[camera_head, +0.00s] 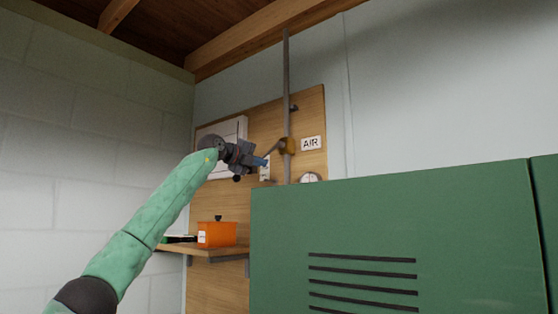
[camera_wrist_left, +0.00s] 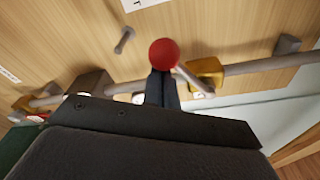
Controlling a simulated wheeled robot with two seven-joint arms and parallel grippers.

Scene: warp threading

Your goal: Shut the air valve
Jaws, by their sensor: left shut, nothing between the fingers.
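The air valve (camera_head: 287,146) is a brass body on a vertical grey pipe, beside a white AIR sign (camera_head: 311,143). In the left wrist view the brass valve body (camera_wrist_left: 205,72) sits on the pipe (camera_wrist_left: 262,66), and its grey lever (camera_wrist_left: 190,79) ends in a red ball knob (camera_wrist_left: 164,53). The lever stands out at an angle to the pipe. My left gripper (camera_head: 264,161) is at the lever's side, left of the valve. In the wrist view its fingertips (camera_wrist_left: 162,74) are shut and empty right at the red knob; I cannot tell whether they touch it.
A large green cabinet (camera_head: 400,225) fills the lower right, in front of the wooden board. An orange box (camera_head: 217,233) sits on a wooden shelf (camera_head: 205,249) below my gripper. A second brass fitting (camera_wrist_left: 35,102) shows at the wrist view's left.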

